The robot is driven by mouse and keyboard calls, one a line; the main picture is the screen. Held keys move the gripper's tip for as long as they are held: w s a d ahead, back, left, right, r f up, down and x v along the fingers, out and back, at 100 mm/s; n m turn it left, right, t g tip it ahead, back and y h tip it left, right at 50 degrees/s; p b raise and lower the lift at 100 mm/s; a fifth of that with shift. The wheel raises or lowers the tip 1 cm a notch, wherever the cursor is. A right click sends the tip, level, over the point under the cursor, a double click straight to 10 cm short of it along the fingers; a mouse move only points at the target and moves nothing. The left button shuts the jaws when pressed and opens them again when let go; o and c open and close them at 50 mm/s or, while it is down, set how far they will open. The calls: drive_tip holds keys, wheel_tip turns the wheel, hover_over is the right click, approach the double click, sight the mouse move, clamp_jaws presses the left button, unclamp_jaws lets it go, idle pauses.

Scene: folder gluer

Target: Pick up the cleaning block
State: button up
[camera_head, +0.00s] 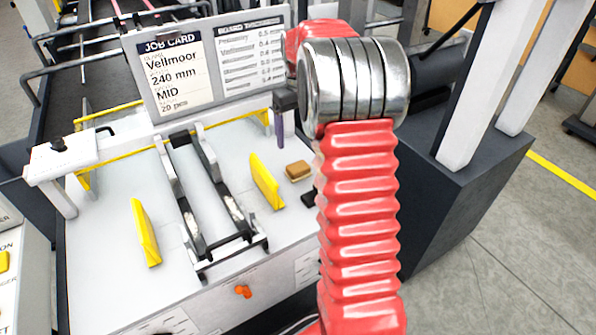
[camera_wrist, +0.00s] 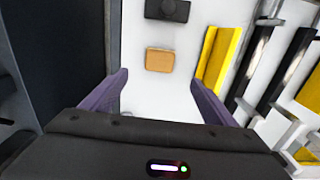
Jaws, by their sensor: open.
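The cleaning block looks like a small tan-brown block (camera_head: 298,171) lying on the white table top, right of a yellow upright guide. In the wrist view the block (camera_wrist: 159,60) lies flat on the white surface, ahead of my fingertips and roughly between their lines. My gripper (camera_wrist: 157,82) has two purple fingers spread wide with nothing between them. In the head view a purple finger of my gripper (camera_head: 279,128) shows behind the block; the rest is partly hidden by my red arm.
A black object (camera_wrist: 167,10) lies close to the block. A yellow guide (camera_head: 266,182) stands to the block's left, with another yellow guide (camera_head: 145,232) farther left. A dark-railed frame (camera_head: 208,200) lies between them. Job cards (camera_head: 177,70) stand behind.

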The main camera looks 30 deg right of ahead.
hover_over(298, 166)
drive_tip(key=shift+s+a+f, duration=0.1)
drive_tip(key=shift+f, duration=4.2)
drive_tip(key=shift+f, duration=2.6)
drive_tip(key=c, duration=1.1)
drive_tip(key=shift+r, duration=0.1)
drive_tip(key=shift+c, duration=0.2)
wheel_tip(298, 166, up, 10)
drive_tip(key=shift+f, duration=0.1)
